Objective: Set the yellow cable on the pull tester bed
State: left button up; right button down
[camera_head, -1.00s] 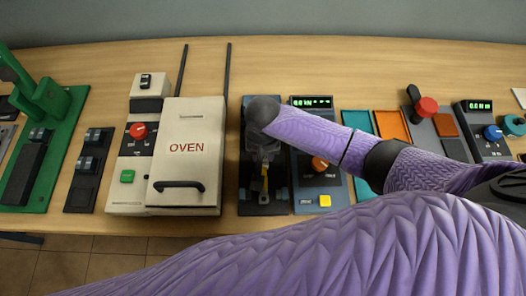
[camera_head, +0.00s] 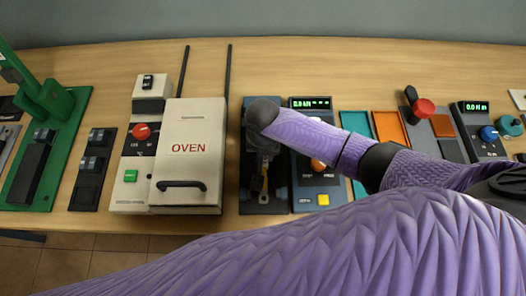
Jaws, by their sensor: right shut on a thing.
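My right gripper (camera_head: 262,162) points down over a dark bed (camera_head: 247,205), just left of a blue panel with a lit display. My wrist and gripper hide much of the bed and the cable. I cannot tell whether the cable touches the bed. My left gripper is out of view.
A white oven (camera_head: 190,135) with a black handle stands close on the left. The blue control panel (camera_head: 318,165) with a yellow button is close on the right. Teal and orange trays (camera_head: 389,127) lie farther right. Bare wood is free behind the devices.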

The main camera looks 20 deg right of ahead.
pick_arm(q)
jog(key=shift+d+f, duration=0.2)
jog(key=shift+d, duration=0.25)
pick_arm(e)
jog(key=shift+f, duration=0.3)
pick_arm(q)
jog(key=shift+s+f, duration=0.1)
pick_arm(e)
jog(key=shift+f, duration=0.25)
jog(key=c, duration=0.8)
grip_release()
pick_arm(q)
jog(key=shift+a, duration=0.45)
pick_arm(e)
jog(key=o, duration=0.5)
jog(key=shift+r, duration=0.1)
